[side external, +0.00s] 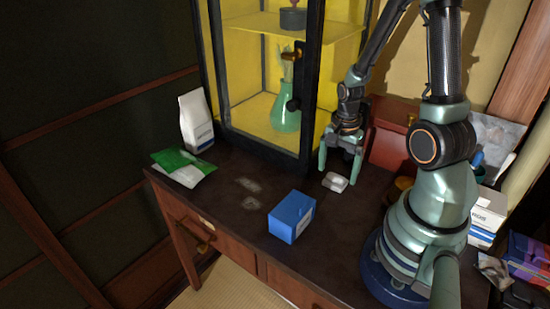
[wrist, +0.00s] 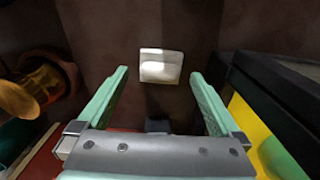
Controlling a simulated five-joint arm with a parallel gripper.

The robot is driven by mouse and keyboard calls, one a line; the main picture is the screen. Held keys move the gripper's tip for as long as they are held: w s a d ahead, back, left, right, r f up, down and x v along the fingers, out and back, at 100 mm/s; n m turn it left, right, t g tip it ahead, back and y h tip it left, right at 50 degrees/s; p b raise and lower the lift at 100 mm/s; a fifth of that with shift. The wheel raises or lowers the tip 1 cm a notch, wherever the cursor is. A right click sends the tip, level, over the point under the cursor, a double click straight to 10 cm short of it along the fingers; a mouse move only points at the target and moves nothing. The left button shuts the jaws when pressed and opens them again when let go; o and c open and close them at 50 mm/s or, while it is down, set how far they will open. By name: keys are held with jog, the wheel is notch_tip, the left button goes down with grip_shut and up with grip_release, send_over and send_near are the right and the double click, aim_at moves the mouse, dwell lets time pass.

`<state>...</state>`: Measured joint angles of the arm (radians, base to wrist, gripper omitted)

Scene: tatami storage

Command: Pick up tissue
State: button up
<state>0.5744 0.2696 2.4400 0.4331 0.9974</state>
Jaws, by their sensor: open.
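A small white tissue pack (side external: 335,181) lies on the dark desk top, in front of my gripper in the side view. It also shows in the wrist view (wrist: 160,66), beyond the fingertips and roughly centred between them. My gripper (side external: 341,168) is open and points down at the desk, just behind the tissue. Its two green fingers also show in the wrist view (wrist: 159,76), with nothing between them. The fingers look apart from the tissue.
A blue box (side external: 291,217) stands in front of the tissue. A glass-fronted cabinet (side external: 308,85) stands close behind, left of my gripper. A green packet (side external: 184,165) and a white bag (side external: 196,121) are at the far left. A red box (side external: 388,146) is behind my gripper.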

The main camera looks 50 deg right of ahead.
aim_at(337, 175)
jog(key=shift+f, duration=1.25)
jog(key=c, duration=1.4)
notch_tip(337, 175, up, 20)
jog(key=shift+r, duration=0.1)
